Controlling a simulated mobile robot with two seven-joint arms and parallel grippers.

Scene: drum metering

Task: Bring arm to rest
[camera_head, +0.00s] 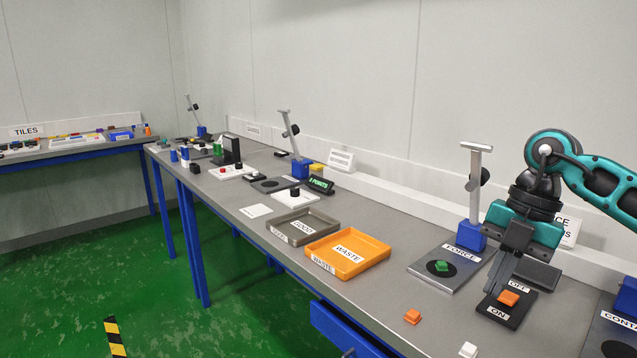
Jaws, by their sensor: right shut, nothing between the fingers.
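My right gripper (503,285) comes in from the right on a teal and black arm. Its dark fingers point down and are shut, with nothing seen between them. The fingertips are just behind and left of a black switch plate (513,315) marked OFF and ON, which carries an orange rocker (508,298). I cannot tell whether the fingers touch the plate. My left gripper is not in view.
A FORCE plate (425,277) with a green piece and a blue-based stand (470,236) is left of the gripper. An orange WASTE tray (376,262) and grey tray (327,229) lie further left.

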